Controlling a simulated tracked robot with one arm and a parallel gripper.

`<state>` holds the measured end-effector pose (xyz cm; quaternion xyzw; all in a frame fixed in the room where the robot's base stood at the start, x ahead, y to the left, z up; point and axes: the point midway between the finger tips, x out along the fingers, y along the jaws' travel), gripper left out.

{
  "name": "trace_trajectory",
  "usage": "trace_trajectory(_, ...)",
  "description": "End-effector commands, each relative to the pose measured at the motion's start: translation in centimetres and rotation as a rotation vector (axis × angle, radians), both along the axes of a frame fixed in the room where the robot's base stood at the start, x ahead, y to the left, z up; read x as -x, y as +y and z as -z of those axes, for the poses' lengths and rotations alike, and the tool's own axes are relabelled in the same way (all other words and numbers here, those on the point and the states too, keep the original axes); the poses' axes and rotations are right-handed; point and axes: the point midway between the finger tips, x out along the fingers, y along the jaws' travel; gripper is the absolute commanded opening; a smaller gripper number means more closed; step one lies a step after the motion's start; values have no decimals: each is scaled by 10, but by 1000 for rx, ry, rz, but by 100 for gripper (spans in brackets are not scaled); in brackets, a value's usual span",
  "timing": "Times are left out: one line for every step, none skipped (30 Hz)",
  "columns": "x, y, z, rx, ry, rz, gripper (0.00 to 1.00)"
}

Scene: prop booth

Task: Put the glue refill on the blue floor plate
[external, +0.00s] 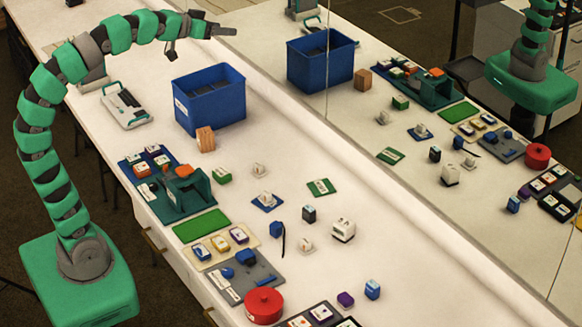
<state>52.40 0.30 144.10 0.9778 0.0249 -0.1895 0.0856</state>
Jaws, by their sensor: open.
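My gripper (225,30) is at the end of my raised green arm, above the far part of the counter. It is open, with nothing seen between its fingers. A small flat blue plate (257,204) lies mid-counter with a small white piece (265,197) standing on it; it looks like the blue floor plate. I cannot tell which small item is the glue refill, as labels are too small to read. Similar white pieces stand behind it (259,170) and in front of it (305,245). A blue-and-white block (372,289) stands near the front right.
A large blue bin (211,112) and a wooden block (205,139) stand farther back. A mirror (440,140) on the right reflects the counter.

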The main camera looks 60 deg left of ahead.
Motion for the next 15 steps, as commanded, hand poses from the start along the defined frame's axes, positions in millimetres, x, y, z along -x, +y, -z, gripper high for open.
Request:
trace_trajectory(15,-1,-17,-38,-46,20,61)
trace_trajectory(22,-2,-24,-60,-67,30,61)
trace_trajectory(29,-2,-32,-88,-91,41,61)
trace_trajectory(34,-2,-38,-104,-106,48,61)
trace_trajectory(39,-3,-42,-121,-120,54,61)
trace_trajectory(44,-3,-47,-137,-132,60,61)
trace_trajectory(46,-3,-49,-147,-140,64,61)
trace_trajectory(48,-3,-51,-154,-146,66,61)
trace_trajectory(50,-3,-53,-161,-151,68,61)
trace_trajectory(51,-3,-53,-165,-153,69,61)
trace_trajectory(51,-3,-54,-167,-154,70,61)
trace_trajectory(51,-3,-54,-168,-155,70,61)
trace_trajectory(51,-3,-54,-168,-155,70,61)
trace_trajectory(50,-3,-53,-168,-155,70,61)
trace_trajectory(50,-3,-53,-167,-154,70,61)
